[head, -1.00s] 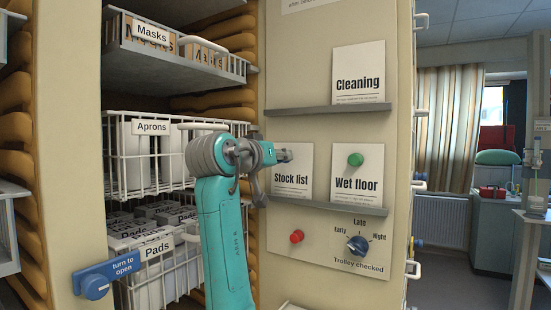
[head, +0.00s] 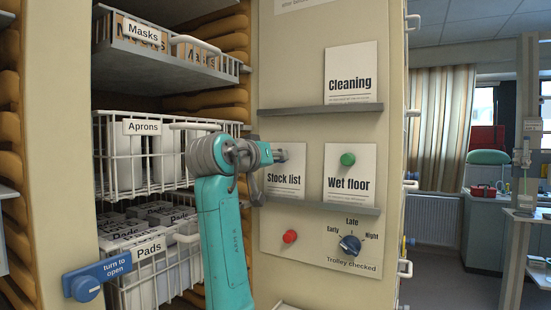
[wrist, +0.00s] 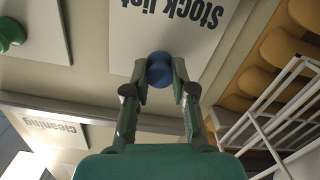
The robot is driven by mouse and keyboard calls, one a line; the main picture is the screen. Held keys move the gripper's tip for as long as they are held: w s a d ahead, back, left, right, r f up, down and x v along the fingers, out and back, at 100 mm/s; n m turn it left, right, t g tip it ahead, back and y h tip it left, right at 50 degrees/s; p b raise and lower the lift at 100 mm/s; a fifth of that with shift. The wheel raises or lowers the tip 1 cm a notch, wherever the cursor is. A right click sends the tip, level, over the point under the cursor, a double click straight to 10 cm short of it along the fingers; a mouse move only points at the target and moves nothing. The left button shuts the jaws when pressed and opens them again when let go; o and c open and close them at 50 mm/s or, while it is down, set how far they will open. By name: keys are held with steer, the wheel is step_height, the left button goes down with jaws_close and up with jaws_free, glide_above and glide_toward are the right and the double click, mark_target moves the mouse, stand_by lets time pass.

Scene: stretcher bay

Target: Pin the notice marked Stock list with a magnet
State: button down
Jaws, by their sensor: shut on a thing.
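The Stock list notice (head: 285,188) is a white sheet standing on the lower ledge of the beige panel, and its lettering shows upside down in the wrist view (wrist: 205,40). My gripper (head: 280,156) is in front of the notice's upper part in the head view. In the wrist view my gripper (wrist: 160,72) is shut on a round blue magnet (wrist: 159,66), held between the fingertips over the sheet near its upper edge. I cannot tell whether the magnet touches the sheet. The magnet is not clearly visible in the head view.
The Wet floor notice (head: 351,185) beside it carries a green magnet (head: 348,159). The Cleaning notice (head: 350,75) stands on the upper ledge (head: 320,108). Below are a red round knob (head: 290,236) and a dial (head: 350,244). The wire Aprons basket (head: 120,165) is left of my arm.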

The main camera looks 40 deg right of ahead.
steer(key=shift+w+d, duration=0.25)
steer(key=shift+d, duration=0.3)
stand_by(0.7)
steer(key=c, duration=0.6)
jaws_free()
steer(key=shift+o, duration=0.2)
steer(key=v, duration=0.7)
stand_by(0.6)
stand_by(0.4)
